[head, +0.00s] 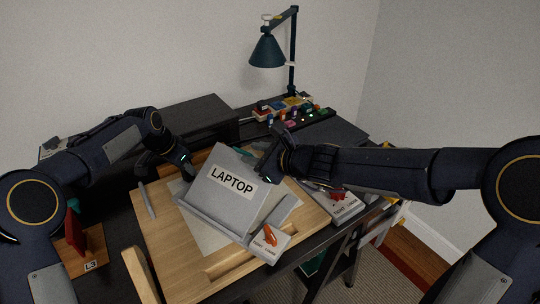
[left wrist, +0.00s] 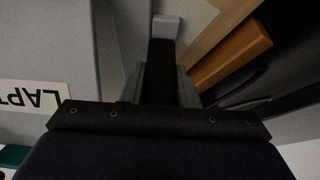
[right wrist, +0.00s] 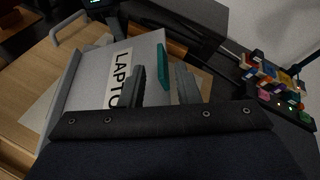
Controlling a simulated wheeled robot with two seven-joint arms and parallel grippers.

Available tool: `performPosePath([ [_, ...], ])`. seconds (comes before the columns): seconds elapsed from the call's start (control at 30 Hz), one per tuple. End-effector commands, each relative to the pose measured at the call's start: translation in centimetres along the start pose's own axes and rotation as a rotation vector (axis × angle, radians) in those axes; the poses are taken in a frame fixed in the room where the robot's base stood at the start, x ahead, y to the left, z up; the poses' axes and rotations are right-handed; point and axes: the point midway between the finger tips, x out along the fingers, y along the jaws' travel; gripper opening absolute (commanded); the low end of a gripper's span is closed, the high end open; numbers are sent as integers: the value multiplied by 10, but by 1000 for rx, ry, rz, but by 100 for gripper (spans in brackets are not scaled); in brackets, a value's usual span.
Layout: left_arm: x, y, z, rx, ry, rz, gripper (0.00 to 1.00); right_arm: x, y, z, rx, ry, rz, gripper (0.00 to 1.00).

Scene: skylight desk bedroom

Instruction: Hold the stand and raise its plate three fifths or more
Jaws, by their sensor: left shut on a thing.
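The laptop stand has a grey tilted plate (head: 225,165) with a "LAPTOP" label, standing on the wooden board; its ledge is towards me. The plate also shows in the right wrist view (right wrist: 90,90) and at the left of the left wrist view (left wrist: 35,50). My left gripper (head: 187,177) is at the plate's left side, shut on a dark part of the stand with a grey end (left wrist: 165,27). My right gripper (head: 268,176) is at the plate's upper right edge, its fingers apart, near a teal tab (right wrist: 163,62). Whether they touch the plate is unclear.
The wooden board (head: 155,235) lies on a dark desk. A card with an orange switch (head: 268,240) is in front, and another with a red one (head: 338,195) is at right. A lamp (head: 268,50) and several colourful small items (head: 290,110) stand behind.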

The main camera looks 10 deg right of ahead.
Motion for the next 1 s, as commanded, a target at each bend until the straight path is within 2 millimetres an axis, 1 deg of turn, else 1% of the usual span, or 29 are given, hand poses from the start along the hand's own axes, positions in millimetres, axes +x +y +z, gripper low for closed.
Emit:
performPosePath([
  [0.03,1,-1,1,0,-1,-1,0,-13,-2,0,-2,-1,-6,29],
  [0.1,1,0,0,0,-1,-1,0,-27,-1,0,-2,0,-5,29],
  [0.2,1,0,0,0,-1,-1,0,-45,0,0,-2,-1,-2,29],
  [0.3,1,0,0,1,-1,-1,0,-58,0,0,-1,-2,-3,29],
  [0.47,1,0,0,1,-1,-1,0,-67,1,0,1,-1,1,29],
  [0.83,1,0,0,1,-1,-1,0,-67,1,0,1,-1,2,29],
  [0.87,1,0,0,1,-1,-1,31,-67,1,0,1,-1,2,29],
  [1.0,0,0,0,1,-1,-1,49,-67,1,0,1,-1,2,29],
])
